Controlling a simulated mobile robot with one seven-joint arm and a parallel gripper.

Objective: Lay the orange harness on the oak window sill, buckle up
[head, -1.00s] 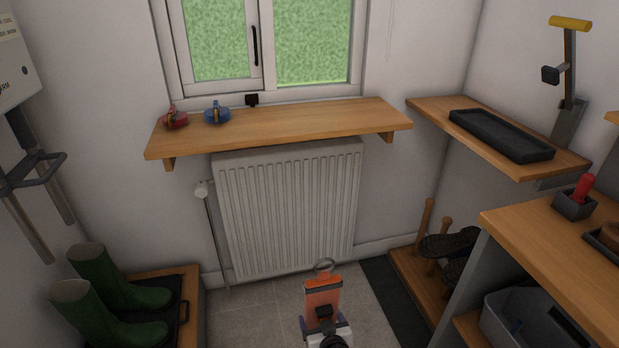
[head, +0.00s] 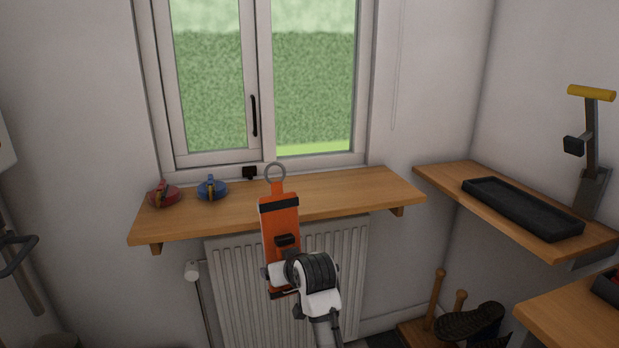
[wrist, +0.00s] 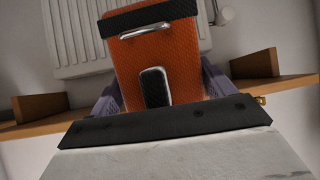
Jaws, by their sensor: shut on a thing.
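The orange harness (head: 281,225) is upright in the head view, with a metal ring at its top, a black band below and a dark buckle (head: 286,241) on the face toward the head camera. My gripper (head: 283,272) is shut on its lower part. The wrist view shows the harness (wrist: 185,60) between my gripper's fingers (wrist: 160,92), with the buckle (wrist: 153,88) toward the camera. The oak window sill (head: 350,193) is behind the harness in the head view; its edge (wrist: 30,128) also shows in the wrist view. I see no clear contact between them.
A red item (head: 164,195) and a blue item (head: 212,188) sit on the sill's left part; its middle and right are clear. A radiator (head: 350,270) is below. A side shelf (head: 440,180) at right holds a black tray (head: 520,208).

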